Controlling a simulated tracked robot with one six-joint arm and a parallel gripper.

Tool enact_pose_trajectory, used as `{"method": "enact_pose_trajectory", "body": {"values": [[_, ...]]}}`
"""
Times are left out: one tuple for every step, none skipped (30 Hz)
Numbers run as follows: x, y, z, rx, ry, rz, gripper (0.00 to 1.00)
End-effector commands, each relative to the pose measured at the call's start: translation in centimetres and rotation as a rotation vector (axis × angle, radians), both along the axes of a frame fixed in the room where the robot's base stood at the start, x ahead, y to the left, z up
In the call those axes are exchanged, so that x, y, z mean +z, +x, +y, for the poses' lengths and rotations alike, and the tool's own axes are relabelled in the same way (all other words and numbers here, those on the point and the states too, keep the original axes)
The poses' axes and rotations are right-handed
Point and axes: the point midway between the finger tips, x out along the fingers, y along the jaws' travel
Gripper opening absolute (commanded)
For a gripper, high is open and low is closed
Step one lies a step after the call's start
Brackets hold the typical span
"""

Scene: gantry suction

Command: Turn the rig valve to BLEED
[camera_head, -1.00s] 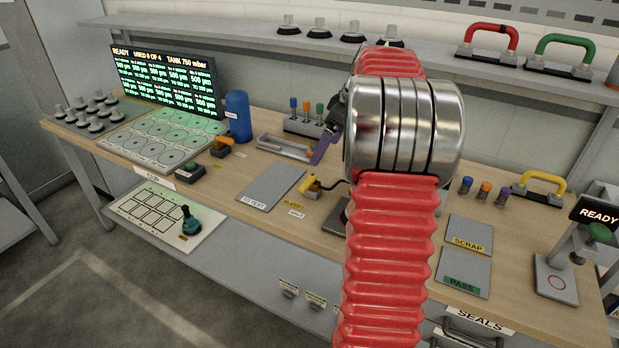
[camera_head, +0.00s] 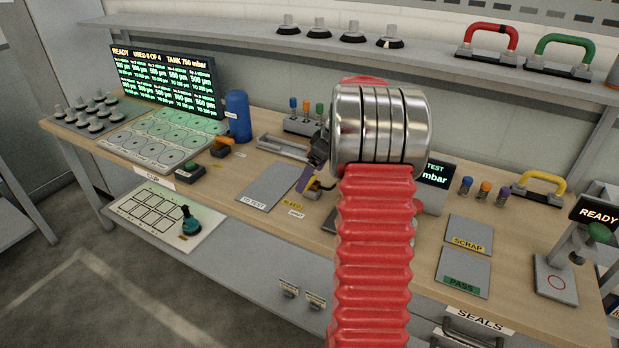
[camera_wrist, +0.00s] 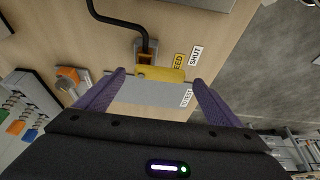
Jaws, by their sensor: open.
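The rig valve has a yellow lever (camera_wrist: 160,73) on a brass-coloured body (camera_wrist: 148,48) with a black hose running into it. In the wrist view the lever points right and partly covers the yellow BLEED label (camera_wrist: 179,62); the white SHUT label (camera_wrist: 195,57) is beside that. My gripper (camera_wrist: 158,78) is open, its purple fingers on either side of the lever in this view. I cannot tell whether they touch it. In the head view my gripper (camera_head: 306,179) hides most of the valve, and the BLEED label (camera_head: 292,204) shows just below.
The grey TO TEST plate (camera_head: 268,187) lies left of the valve. A small gauge display (camera_head: 436,174) is right of my arm. SCRAP (camera_head: 469,233) and PASS plates are empty.

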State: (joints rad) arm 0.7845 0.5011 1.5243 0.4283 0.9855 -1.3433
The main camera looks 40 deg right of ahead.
Motion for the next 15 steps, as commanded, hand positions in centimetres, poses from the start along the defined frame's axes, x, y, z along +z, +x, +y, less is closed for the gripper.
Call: {"method": "enact_pose_trajectory", "body": {"values": [[-0.6, 0.2, 0.1, 0.001, 0.001, 0.002, 0.88], [-0.8, 0.3, 0.2, 0.001, 0.000, 0.001, 0.88], [-1.1, 0.4, 0.2, 0.001, -0.001, 0.001, 0.88], [-1.2, 0.5, 0.2, 0.001, -0.001, 0.001, 0.88], [-1.4, 0.5, 0.2, 0.001, -0.001, 0.001, 0.88], [-1.5, 0.6, 0.2, 0.001, -0.001, 0.001, 0.88], [-1.6, 0.6, 0.3, 0.001, -0.001, 0.001, 0.88], [-1.6, 0.6, 0.2, 0.001, 0.000, 0.000, 0.88], [-1.6, 0.6, 0.2, 0.001, 0.000, 0.000, 0.88], [-1.6, 0.6, 0.2, 0.001, 0.000, 0.000, 0.88], [-1.6, 0.6, 0.2, 0.001, 0.000, 0.000, 0.88], [-1.6, 0.6, 0.2, 0.001, 0.000, 0.000, 0.88], [-1.6, 0.6, 0.2, 0.001, 0.000, 0.000, 0.88], [-1.6, 0.6, 0.2, 0.001, -0.001, 0.000, 0.88], [-1.6, 0.6, 0.2, 0.001, -0.001, 0.000, 0.87]]}}
